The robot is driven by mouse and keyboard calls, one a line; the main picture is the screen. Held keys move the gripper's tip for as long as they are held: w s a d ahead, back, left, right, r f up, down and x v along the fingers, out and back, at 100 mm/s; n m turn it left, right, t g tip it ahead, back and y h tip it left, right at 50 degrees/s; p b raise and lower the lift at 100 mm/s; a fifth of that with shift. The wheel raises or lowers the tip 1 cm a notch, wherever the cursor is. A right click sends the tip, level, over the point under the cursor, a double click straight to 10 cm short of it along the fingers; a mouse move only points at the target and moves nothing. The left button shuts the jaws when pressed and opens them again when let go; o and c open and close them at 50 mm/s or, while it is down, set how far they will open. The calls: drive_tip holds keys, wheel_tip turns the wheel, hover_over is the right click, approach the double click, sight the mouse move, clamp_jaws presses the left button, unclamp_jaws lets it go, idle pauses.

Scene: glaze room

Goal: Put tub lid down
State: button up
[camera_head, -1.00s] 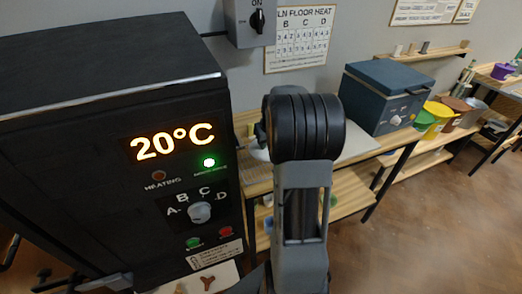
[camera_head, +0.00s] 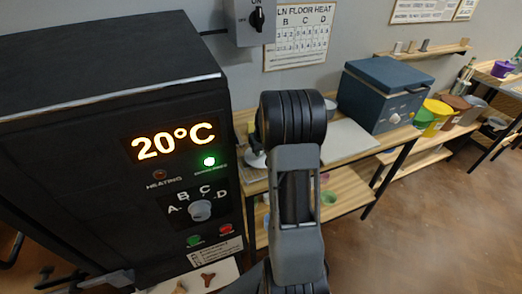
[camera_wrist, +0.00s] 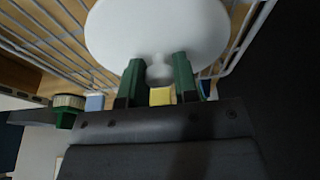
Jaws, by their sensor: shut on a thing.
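The tub lid (camera_wrist: 157,28) is a round white disc with a small knob, seen in the wrist view at the top centre. My gripper (camera_wrist: 158,72) has its two green fingers shut on the lid's knob. The far edge of the lid is cut off by the frame. In the head view my arm hides the gripper, and I cannot tell which tub the lid belongs to.
White wire racking (camera_wrist: 52,40) runs along both sides of the lid in the wrist view. A dark kiln (camera_head: 80,130) reading 20°C stands left in the head view. A blue box-like unit (camera_head: 380,95) and colored tubs, one yellow (camera_head: 436,117), stand on the benches at right.

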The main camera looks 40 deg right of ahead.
drive_tip(key=shift+f, duration=0.2)
drive_tip(key=o, duration=0.9)
drive_tip(key=b+v, duration=0.1)
drive_tip(key=v, duration=1.1)
drive_tip(key=shift+r, duration=0.25)
drive_tip(key=shift+w, duration=0.1)
